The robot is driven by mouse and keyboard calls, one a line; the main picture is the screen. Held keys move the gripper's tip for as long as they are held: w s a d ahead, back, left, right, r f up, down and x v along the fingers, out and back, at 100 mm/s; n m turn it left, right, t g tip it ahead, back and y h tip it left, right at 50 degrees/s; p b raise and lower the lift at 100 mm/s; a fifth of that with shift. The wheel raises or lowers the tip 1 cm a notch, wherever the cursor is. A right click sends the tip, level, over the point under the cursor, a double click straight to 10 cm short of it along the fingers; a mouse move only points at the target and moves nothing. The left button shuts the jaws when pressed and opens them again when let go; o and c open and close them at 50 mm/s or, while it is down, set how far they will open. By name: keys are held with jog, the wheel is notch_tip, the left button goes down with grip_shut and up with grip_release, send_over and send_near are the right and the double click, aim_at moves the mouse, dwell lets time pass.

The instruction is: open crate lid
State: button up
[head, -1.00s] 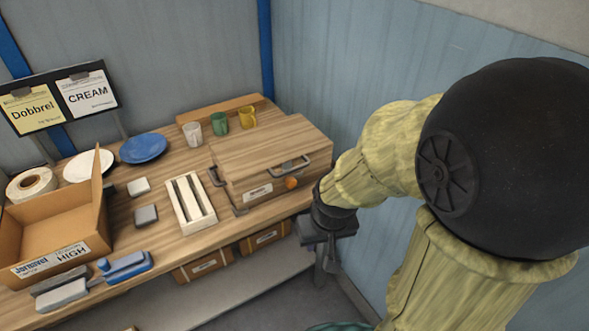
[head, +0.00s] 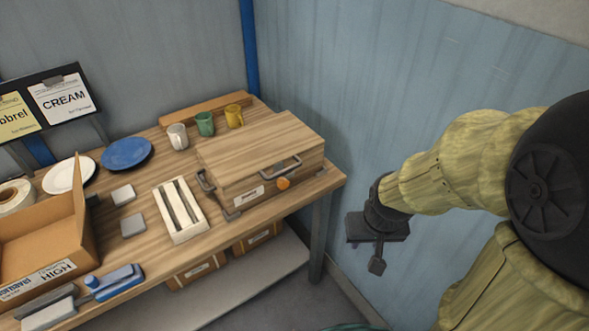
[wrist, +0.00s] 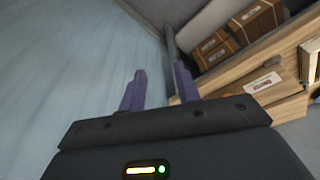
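The wooden crate (head: 243,185) stands on the right end of the workbench with its flat wood-grain lid (head: 262,146) shut. The lid's front has a metal handle (head: 281,167). An orange round knob (head: 283,183) and a paper label sit on the front face below. Another grey handle is on the crate's left side. My gripper (head: 377,262) hangs off the bench's right end, near the blue wall, apart from the crate. In the wrist view its two purple fingers (wrist: 158,88) are spread with nothing between them. The crate's lid is not clearly visible in the wrist view.
A slotted white rack (head: 180,209), a cardboard box (head: 45,240), plates (head: 126,153) and several mugs (head: 205,124) share the bench. The bench leg (head: 321,235) and the blue wall (head: 400,90) flank my gripper. Small crates (head: 257,240) sit below.

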jog(key=shift+w, duration=0.1)
jog(key=w+a+f+m+t+y+p, duration=0.25)
jog(key=w+f+p, duration=0.4)
jog(key=w, duration=0.35)
jog(key=w+a+r+m+t+y+p, duration=0.3)
jog(key=a+m+t+y, duration=0.3)
jog(key=m+t, duration=0.2)
jog(key=shift+r+m+p, duration=0.35)
jog(key=shift+r+p, duration=0.05)
jog(key=shift+p, duration=0.25)
jog(key=shift+w+f, duration=0.1)
